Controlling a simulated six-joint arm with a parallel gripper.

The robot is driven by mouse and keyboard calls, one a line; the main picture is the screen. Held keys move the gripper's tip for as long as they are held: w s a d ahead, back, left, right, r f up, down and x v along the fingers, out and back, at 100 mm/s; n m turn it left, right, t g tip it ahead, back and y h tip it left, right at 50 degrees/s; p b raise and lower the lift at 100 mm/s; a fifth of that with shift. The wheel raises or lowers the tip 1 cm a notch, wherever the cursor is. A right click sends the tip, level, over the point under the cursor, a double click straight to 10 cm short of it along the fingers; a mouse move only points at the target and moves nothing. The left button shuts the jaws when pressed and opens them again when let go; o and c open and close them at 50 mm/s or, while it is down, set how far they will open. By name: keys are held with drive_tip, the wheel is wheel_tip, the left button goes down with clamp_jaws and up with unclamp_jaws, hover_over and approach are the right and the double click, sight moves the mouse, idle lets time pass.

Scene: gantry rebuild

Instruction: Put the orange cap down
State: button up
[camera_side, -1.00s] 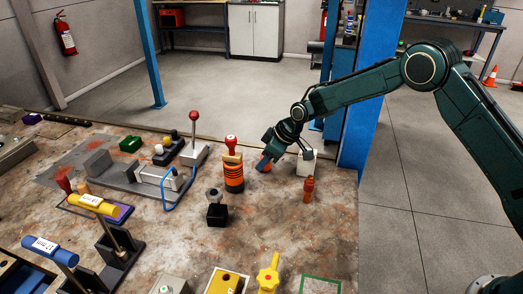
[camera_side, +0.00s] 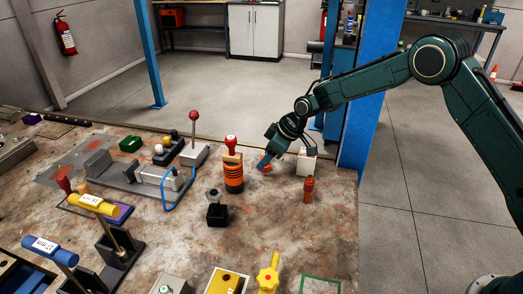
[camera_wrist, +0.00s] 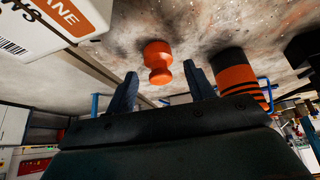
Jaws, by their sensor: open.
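The orange cap (camera_side: 265,168) stands on the stained worktop, just below my gripper (camera_side: 266,158) in the side view. In the wrist view the cap (camera_wrist: 158,62) is a flanged orange knob resting on the surface. It shows between and beyond the two blue fingertips (camera_wrist: 161,75), with gaps on both sides. My gripper is open and holds nothing. In the side view the gripper hides part of the cap's top.
A black-and-orange ringed post (camera_side: 233,172) with a red top stands close left of the cap. A white box (camera_side: 307,162) is close on the right, behind an orange-red peg (camera_side: 308,190). A black block with a knob (camera_side: 216,212) stands nearer the front.

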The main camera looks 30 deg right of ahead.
drive_tip(key=v, duration=1)
drive_tip(key=shift+s+r, duration=0.1)
drive_tip(key=shift+r, duration=0.05)
idle(0.3)
drive_tip(key=s+d+r+m+h, duration=0.1)
drive_tip(key=s+d+r+m, duration=0.15)
drive_tip(key=s+r, duration=0.55)
drive_tip(key=s+d+r+m+h, duration=0.1)
drive_tip(key=s+d+r, duration=0.2)
drive_tip(key=s+r, duration=0.55)
drive_tip(key=s+d+f+m+h, duration=0.1)
drive_tip(key=s+d+m, duration=0.1)
drive_tip(key=s, duration=1)
drive_tip(key=s+d+f+m+t, duration=0.1)
drive_tip(key=s+d+m, duration=0.1)
drive_tip(key=s, duration=1)
drive_tip(key=shift+d+f+m+h, duration=0.25)
drive_tip(key=shift+d+m+h, duration=0.1)
drive_tip(key=shift+d+h, duration=0.1)
